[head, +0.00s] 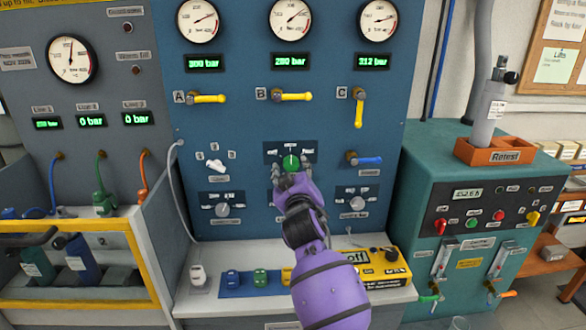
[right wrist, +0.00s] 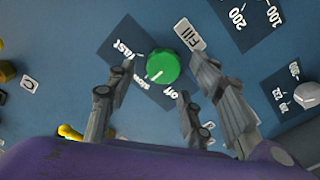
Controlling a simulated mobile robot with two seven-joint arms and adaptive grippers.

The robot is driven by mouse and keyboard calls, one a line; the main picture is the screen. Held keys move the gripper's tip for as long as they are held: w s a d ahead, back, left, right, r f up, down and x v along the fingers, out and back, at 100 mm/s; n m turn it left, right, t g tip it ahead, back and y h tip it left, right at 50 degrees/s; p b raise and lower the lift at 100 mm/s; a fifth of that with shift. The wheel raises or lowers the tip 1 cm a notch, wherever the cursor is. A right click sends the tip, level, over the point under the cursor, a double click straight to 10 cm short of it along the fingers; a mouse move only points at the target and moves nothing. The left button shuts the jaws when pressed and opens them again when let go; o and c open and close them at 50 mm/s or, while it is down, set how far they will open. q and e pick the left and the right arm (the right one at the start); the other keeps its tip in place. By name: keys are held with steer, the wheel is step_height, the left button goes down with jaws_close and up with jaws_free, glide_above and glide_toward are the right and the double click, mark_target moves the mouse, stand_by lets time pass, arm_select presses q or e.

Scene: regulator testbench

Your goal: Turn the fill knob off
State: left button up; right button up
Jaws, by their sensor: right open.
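The green fill knob (head: 291,162) sits on a dark plate in the middle of the blue panel. It shows whole in the right wrist view (right wrist: 163,65), with "fast", "slow" and "off" around it and a "FILL" label beside it. Its white mark points to "slow". My right gripper (head: 291,180) is just in front of and below the knob in the head view. In the right wrist view its open fingers (right wrist: 162,75) lie on either side of the knob, with visible gaps. Whether the tips reach the knob's depth I cannot tell. My left gripper is not in view.
Grey dials (head: 223,210) flank my right arm below. A white switch (head: 215,165) is left of the knob. A shelf holds a yellow box (head: 386,282). A teal bench (head: 420,190) stands right.

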steer(key=shift+w, duration=1)
steer(key=shift+c, duration=0.5)
steer(key=c, duration=1)
